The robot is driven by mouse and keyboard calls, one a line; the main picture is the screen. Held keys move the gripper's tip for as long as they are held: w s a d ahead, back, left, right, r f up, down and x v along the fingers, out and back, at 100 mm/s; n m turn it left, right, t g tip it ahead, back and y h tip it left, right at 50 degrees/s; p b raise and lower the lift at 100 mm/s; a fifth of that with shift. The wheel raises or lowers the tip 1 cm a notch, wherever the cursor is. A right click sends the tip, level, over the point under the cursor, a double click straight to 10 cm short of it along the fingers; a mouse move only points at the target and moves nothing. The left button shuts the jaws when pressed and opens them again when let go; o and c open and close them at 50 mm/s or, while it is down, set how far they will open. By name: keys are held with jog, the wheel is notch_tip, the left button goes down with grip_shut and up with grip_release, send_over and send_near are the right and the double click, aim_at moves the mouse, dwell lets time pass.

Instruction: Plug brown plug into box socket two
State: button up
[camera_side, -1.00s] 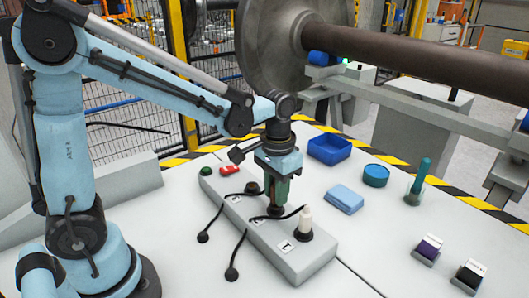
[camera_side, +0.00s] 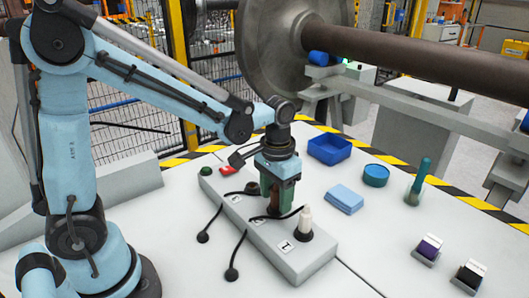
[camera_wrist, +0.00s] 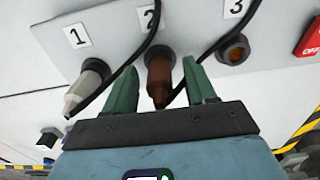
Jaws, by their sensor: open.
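The brown plug (camera_wrist: 160,82) stands upright at the position marked 2 on the grey socket box (camera_side: 310,262), and its lower end appears to be in that socket. My gripper (camera_wrist: 160,88) is open, with one green finger on each side of the brown plug. In the wrist view, gaps show between the plug and both fingers. In the side view my gripper (camera_side: 275,208) is low over the box and hides most of the plug. A black cable passes by the plug's lower end in the wrist view.
A white plug (camera_side: 305,222) stands in socket 1, close beside my gripper. Socket 3 (camera_wrist: 233,50) holds no plug. A red switch (camera_side: 229,170) is at the box's far end. Black cables lie loose. A blue tray (camera_side: 330,149) and a blue block (camera_side: 345,199) lie to the right.

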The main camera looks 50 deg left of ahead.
jog(key=shift+r, duration=0.1)
notch_tip(320, 180, up, 12)
jog(key=shift+f, duration=0.1)
dwell(0.4)
jog(key=shift+s, duration=0.1)
jog(key=shift+s+a+t, duration=0.15)
jog(key=shift+s+t, duration=0.1)
jog(key=shift+t, duration=0.05)
jog(key=s+a+f+t, duration=0.2)
jog(key=s+f+t, duration=0.3)
jog(key=t, duration=0.1)
jog(key=shift+s+a+t, duration=0.3)
jog(key=shift+s+a, duration=0.05)
jog(key=shift+s, duration=0.05)
jog(key=shift+o, duration=0.2)
